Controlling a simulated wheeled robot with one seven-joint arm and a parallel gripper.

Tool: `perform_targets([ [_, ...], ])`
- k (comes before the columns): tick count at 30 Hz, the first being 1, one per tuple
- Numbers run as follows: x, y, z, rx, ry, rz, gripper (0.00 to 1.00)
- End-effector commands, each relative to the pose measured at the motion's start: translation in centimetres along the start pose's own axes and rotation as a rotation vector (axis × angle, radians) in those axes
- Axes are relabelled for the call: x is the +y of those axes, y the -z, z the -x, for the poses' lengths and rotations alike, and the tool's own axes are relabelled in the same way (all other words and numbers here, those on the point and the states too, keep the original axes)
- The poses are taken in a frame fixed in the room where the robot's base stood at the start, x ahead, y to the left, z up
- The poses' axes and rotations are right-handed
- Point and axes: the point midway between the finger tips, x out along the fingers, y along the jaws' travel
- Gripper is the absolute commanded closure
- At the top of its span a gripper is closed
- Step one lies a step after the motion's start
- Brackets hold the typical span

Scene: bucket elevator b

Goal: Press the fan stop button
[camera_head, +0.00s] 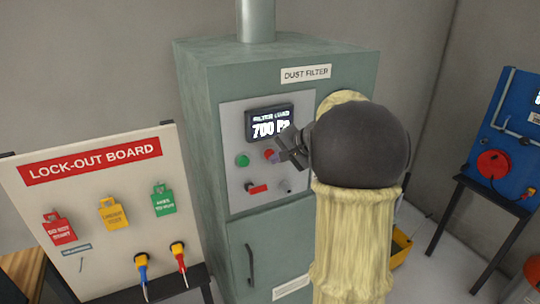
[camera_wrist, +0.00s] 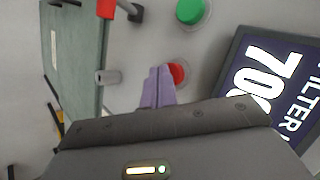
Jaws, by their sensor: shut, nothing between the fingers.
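The red button (camera_wrist: 178,73) is on the grey control panel (camera_head: 232,118) of the dust filter cabinet, and the fingers partly cover it in the wrist view. It also shows in the head view (camera_head: 268,154), just left of my fingers. The green button (camera_head: 242,160) is to its left, and also shows in the wrist view (camera_wrist: 190,10). My gripper (camera_head: 277,157) is shut and empty, its purple fingertips (camera_wrist: 158,72) right at the red button's edge. I cannot tell whether they touch it. No label for the fan stop button is legible.
A display (camera_head: 269,122) reading 700 is above the buttons. A red-handled switch (camera_head: 257,189) and a grey knob (camera_head: 286,185) are below. The lock-out board (camera_head: 96,172) stands left, and a blue panel (camera_head: 512,135) stands right.

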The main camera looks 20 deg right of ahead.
Motion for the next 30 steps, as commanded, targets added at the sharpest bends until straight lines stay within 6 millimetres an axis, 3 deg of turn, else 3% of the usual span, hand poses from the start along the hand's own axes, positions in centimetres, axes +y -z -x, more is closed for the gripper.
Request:
perform_targets([
  [30,0.31,-0.2,0.18,0.002,0.001,0.0,1.0],
])
